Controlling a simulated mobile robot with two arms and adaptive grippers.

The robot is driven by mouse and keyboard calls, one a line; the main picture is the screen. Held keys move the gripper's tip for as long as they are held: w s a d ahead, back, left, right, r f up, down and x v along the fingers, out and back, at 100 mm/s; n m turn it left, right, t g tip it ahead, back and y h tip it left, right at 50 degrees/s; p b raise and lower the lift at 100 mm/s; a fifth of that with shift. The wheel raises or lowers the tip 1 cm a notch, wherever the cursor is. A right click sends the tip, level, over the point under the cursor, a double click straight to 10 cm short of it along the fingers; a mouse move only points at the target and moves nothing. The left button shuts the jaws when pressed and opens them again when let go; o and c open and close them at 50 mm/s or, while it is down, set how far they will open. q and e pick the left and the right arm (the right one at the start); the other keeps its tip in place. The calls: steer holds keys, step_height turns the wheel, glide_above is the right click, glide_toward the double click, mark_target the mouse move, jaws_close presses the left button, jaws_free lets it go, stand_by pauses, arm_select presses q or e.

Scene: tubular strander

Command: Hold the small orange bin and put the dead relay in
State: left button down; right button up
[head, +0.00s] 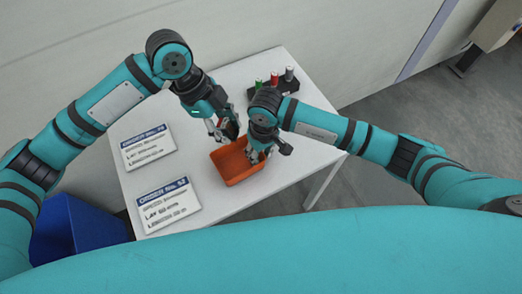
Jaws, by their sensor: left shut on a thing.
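The small orange bin (236,170) stands on the white table. My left gripper (222,132) points down just above the bin's far edge. It is shut on a small dark thing, which I take for the relay (231,129); the fingers and arm partly hide it. My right gripper (256,156) is at the bin's right wall, with its fingers at the rim. Its own wrist hides much of the grip, so I cannot tell whether it is closed on the wall. The bin's visible inside looks empty.
Two printed cards (149,147) (168,205) lie on the left of the table (190,167). A dark stand with green, red and grey cylinders (274,79) is at the back right. A blue bin (78,230) stands on the floor at lower left.

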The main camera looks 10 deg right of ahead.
jaws_close()
arm_select(q)
steer(key=shift+f, duration=0.1)
glide_above(233, 163)
steer(key=shift+f, duration=5.65)
steer(key=c, duration=0.9)
jaws_free()
steer(key=shift+r, duration=0.15)
